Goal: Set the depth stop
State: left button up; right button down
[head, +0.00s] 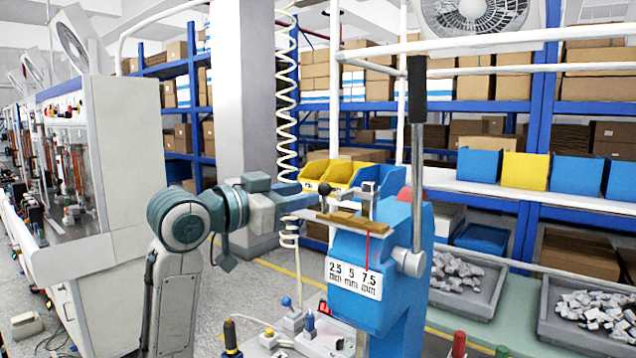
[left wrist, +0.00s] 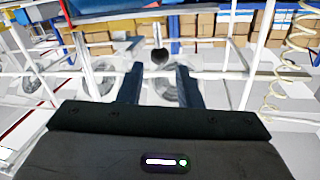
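The blue press (head: 375,300) stands at the centre right of the head view. Its white scale plate (head: 354,279) reads 2.5, 5 and 7.5 mm. A thin red pointer (head: 367,252) hangs down to the 7.5 mark from a brown bar (head: 350,221) on top. A small black ball knob (head: 324,188) stands above the bar's left end. My left gripper (head: 311,201) reaches in from the left, close to the knob. In the left wrist view its fingers (left wrist: 160,82) are apart, with the black knob (left wrist: 160,57) ahead between them. My right gripper is not in view.
A tall lever with a black grip (head: 416,90) rises at the press's right side. Yellow bins (head: 337,173) stand behind the press. Small coloured knobs and posts (head: 309,320) sit in front on the left. Shelves with boxes fill the background.

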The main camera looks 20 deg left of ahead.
aim_at(319, 190)
pick_arm(q)
jog(key=p+x, duration=0.1)
jog(key=x, duration=0.2)
jog(key=shift+w+d+r, duration=0.15)
jog(key=shift+w+d, duration=0.4)
jog(key=shift+w, duration=0.25)
